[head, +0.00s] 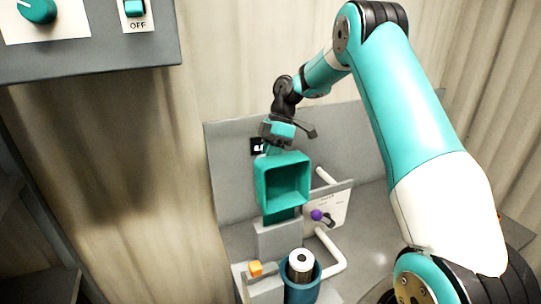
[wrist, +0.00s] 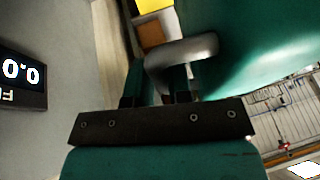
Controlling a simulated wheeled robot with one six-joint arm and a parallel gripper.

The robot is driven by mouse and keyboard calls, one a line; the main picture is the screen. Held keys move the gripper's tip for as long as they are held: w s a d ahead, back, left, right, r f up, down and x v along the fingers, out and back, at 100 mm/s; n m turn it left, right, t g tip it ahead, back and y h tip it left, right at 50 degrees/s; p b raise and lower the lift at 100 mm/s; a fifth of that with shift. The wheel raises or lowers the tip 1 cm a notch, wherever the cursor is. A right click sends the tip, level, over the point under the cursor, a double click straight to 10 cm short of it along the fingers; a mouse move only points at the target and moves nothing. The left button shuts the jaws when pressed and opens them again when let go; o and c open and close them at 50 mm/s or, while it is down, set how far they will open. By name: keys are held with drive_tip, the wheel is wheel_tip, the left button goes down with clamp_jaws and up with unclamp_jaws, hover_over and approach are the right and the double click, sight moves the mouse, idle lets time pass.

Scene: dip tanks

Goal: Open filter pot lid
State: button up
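A green, box-like lid (head: 262,185) stands tipped up, its hollow side facing the head camera. Its outer side (wrist: 250,45) fills the upper right of the wrist view, with a grey bar handle (wrist: 190,48) on it. My gripper (wrist: 155,82) has one finger on each side of a leg of this handle, with little gap, and looks shut on it. In the head view my gripper (head: 268,148) is at the lid's top edge, partly hidden by it. The blue round filter pot (head: 290,292) stands open below, with a white cartridge (head: 301,262) inside.
A grey post (head: 278,240) stands behind the pot. White pipes (head: 333,255) and a panel with a purple knob (head: 316,215) are close on the right. A control box (head: 100,55) hangs at upper left.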

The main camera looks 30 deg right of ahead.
drive_tip(key=o, duration=0.4)
drive_tip(key=shift+w+f, duration=0.25)
drive_tip(key=shift+w, duration=0.3)
drive_tip(key=shift+s+r, duration=0.1)
drive_tip(key=shift+d+r, duration=0.1)
drive_tip(key=shift+d, duration=0.05)
drive_tip(key=p+v, duration=0.6)
drive_tip(key=v, duration=0.5)
drive_tip(key=shift+d+r, duration=0.15)
drive_tip(key=shift+r, duration=0.2)
